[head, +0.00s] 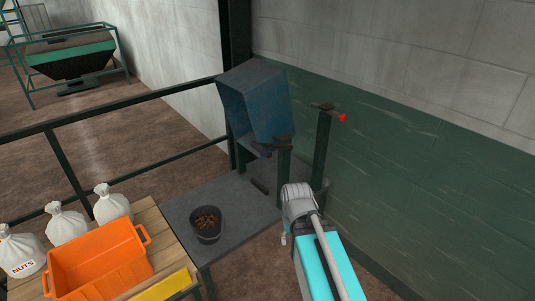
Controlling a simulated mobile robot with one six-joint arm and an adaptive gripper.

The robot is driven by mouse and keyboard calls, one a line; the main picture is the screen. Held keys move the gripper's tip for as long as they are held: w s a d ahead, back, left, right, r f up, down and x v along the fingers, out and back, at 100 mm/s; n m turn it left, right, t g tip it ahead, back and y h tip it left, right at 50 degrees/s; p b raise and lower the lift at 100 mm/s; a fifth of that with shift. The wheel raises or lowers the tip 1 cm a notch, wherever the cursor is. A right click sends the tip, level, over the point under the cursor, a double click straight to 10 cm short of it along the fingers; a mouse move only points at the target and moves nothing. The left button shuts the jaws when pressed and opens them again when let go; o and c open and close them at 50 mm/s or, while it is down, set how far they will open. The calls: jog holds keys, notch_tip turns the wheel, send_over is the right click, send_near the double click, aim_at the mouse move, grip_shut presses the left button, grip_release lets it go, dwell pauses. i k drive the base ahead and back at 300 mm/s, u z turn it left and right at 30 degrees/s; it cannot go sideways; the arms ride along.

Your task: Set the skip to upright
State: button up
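The skip is most likely the blue open-sided metal container (255,104) at the back of the dark grey platform, against the corner post. It is tilted, with its open side facing down and toward the front left. Two dark green posts stand near it; the taller right post (322,148) has a bracket on top with a red knob (342,118). My arm's grey joint (297,199) and link are at the lower centre right, in front of the posts and apart from the skip. I cannot make out my gripper's fingers.
A black bucket of brown pieces (206,225) stands on the platform (176,214). At the lower left, a wooden table (152,222) holds an orange crate (100,264) and white sacks (113,205). A dark rail (130,97) runs behind. The green wall (430,190) bounds the right.

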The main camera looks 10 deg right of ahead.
aim_at(254, 95)
jog(key=u, duration=0.05)
jog(key=k, duration=1)
jog(key=u, duration=0.85)
jog(key=i, duration=1)
jog(key=z, duration=0.05)
